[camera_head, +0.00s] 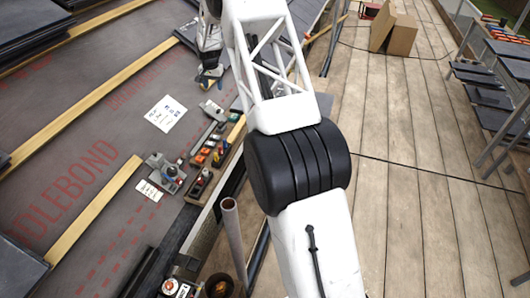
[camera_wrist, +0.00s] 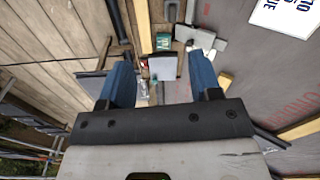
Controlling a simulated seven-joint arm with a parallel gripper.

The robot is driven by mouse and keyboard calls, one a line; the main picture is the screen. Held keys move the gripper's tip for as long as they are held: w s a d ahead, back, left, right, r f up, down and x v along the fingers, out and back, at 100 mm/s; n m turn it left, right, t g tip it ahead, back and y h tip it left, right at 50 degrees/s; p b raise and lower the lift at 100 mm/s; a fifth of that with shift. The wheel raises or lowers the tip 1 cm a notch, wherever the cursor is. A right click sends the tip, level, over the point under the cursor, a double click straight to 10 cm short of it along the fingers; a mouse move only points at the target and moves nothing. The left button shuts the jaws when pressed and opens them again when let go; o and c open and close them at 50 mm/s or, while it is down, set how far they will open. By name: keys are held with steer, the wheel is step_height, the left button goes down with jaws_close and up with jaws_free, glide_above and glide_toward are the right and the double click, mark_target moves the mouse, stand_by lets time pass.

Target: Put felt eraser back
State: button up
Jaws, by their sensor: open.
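My gripper (camera_head: 208,78) hangs over the dark roof sheet at the upper middle of the head view. In the wrist view its two blue fingers (camera_wrist: 161,80) stand wide apart, with nothing held between them. Beyond the fingertips lies a pale, flat-faced item with a dark edge (camera_wrist: 162,68), and a small green item (camera_wrist: 163,42) is just past it. I cannot tell for sure which item is the felt eraser. A wooden tray (camera_head: 232,138) with several small orange, green and dark items lies below my gripper in the head view.
A grey item (camera_head: 212,110) lies at the tray's far end. A grey tool (camera_head: 165,172) and a white printed sheet (camera_head: 165,113) lie on the roof sheet. Wooden battens (camera_head: 95,213) cross it. Cardboard boxes (camera_head: 393,33) stand on the plank walkway (camera_head: 410,180), which is mostly clear.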

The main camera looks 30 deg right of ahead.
steer(key=s+a+r+n+t, duration=0.1)
steer(key=s+a+r+n, duration=0.15)
steer(key=s+r, duration=1.2)
steer(key=s+a+r+n, duration=0.1)
steer(key=s+a+r, duration=0.3)
steer(key=s+r, duration=1.1)
steer(key=s+a+f+n, duration=0.1)
steer(key=s+f+n, duration=0.1)
steer(key=s, duration=1.9)
steer(key=s+a+f+n+t, duration=0.1)
steer(key=s+a, duration=0.1)
steer(key=s, duration=1.9)
steer(key=shift+f+n, duration=0.35)
steer(key=shift+f, duration=0.05)
